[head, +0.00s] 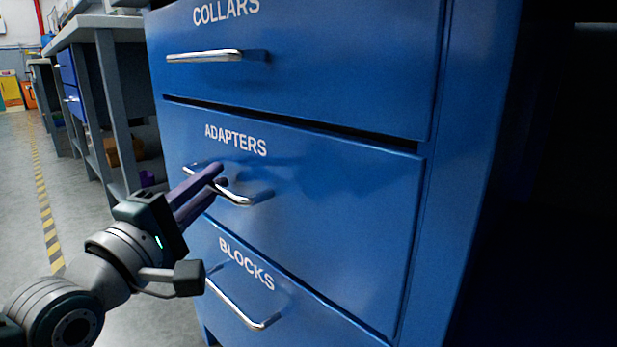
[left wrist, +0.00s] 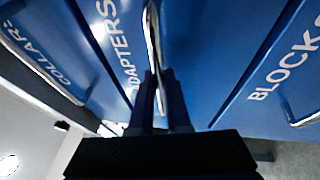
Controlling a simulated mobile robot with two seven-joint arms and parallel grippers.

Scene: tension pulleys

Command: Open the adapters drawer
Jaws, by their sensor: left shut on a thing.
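The adapters drawer (head: 330,190) is the middle blue front of the cabinet in the head view, labelled ADAPTERS. In the left wrist view, the handle (left wrist: 152,40) runs down between the fingers of the left gripper (left wrist: 159,80). The fingers cover part of the bar. My right gripper is not in view.
The collars drawer (head: 310,60) is above and the blocks drawer (head: 290,290) below, each with its own silver handle. A grey workbench (head: 95,30) stands at the back left. Open grey floor (head: 20,190) with a striped yellow line lies at the left.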

